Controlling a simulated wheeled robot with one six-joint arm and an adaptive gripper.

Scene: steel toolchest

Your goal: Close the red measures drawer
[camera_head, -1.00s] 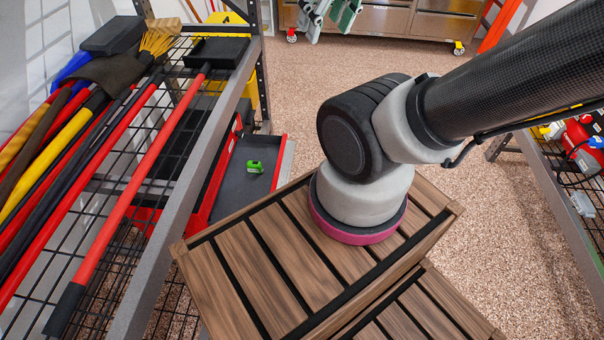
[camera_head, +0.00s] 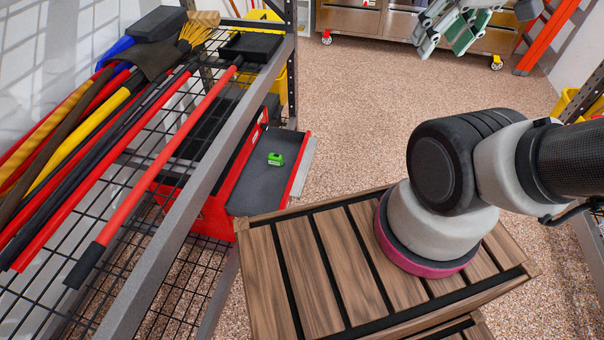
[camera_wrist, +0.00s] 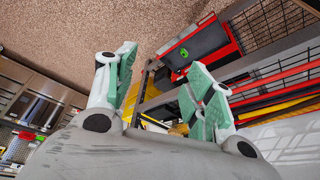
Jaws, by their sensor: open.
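The red drawer (camera_head: 240,198) is open, sticking out of the red toolchest under the wire shelf. Its tray is dark inside and holds a green tape measure (camera_head: 275,159). In the wrist view the drawer (camera_wrist: 236,37) lies beyond the fingers at the upper right, with the tape measure (camera_wrist: 182,53) in it. My gripper (camera_head: 445,43) is at the top right of the head view, apart from the drawer. Its green fingers are spread and empty, as the wrist view also shows (camera_wrist: 160,70). Part of the chest is hidden behind the shelf.
A slatted wooden surface (camera_head: 298,275) stands in front of the drawer, close to its near end. The wire shelf (camera_head: 165,225) with long-handled tools is at left. A steel cabinet (camera_head: 390,25) stands at the back. Open speckled floor (camera_head: 350,120) lies right of the drawer.

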